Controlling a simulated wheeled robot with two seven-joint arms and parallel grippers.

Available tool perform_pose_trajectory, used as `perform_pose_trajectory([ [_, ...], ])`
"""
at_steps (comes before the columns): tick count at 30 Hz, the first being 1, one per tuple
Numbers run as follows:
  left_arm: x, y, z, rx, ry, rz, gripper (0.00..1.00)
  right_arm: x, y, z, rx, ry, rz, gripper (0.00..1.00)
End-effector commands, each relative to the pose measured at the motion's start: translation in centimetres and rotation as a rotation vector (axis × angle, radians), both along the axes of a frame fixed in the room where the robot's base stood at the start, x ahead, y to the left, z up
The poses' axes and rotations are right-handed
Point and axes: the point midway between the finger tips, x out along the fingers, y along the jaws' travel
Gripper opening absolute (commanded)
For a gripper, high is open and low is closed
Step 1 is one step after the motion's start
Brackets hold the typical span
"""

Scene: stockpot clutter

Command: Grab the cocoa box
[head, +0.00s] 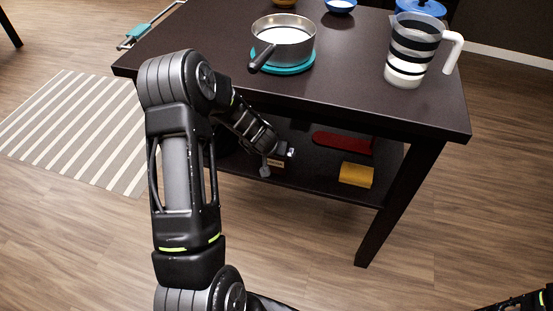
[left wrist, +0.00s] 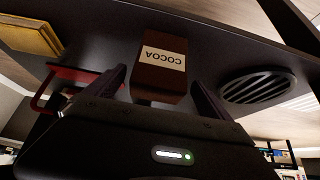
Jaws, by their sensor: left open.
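The cocoa box (left wrist: 162,60) is dark brown with a pale label reading COCOA, upside down in the left wrist view. It is on the dark lower shelf (left wrist: 100,25). My left gripper (left wrist: 158,80) is open, with one finger on each side of the box's near end; I cannot tell whether either finger touches it. In the head view my left gripper (head: 277,158) reaches under the tabletop to the lower shelf, and the box cannot be made out clearly there. My right gripper is not in view.
On the shelf are a yellow block (head: 356,175), a red item (head: 342,142) and, in the wrist view, a dark slotted oval object (left wrist: 258,87). The tabletop (head: 350,95) overhangs my left arm, carrying a saucepan (head: 284,40) and a striped pitcher (head: 410,50).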

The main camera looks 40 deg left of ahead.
Motion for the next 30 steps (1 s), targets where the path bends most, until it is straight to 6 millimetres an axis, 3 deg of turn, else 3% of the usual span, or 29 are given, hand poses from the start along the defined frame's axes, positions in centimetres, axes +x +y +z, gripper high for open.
perform_pose_trajectory([
  [14, 2.5, 0.7, -4.2, -0.002, 0.0, 0.0, 0.94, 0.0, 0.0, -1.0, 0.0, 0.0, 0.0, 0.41],
  [30, 2.7, 0.7, -4.4, 0.0, 0.001, 0.0, 0.94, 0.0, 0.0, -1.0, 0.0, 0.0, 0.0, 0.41],
])
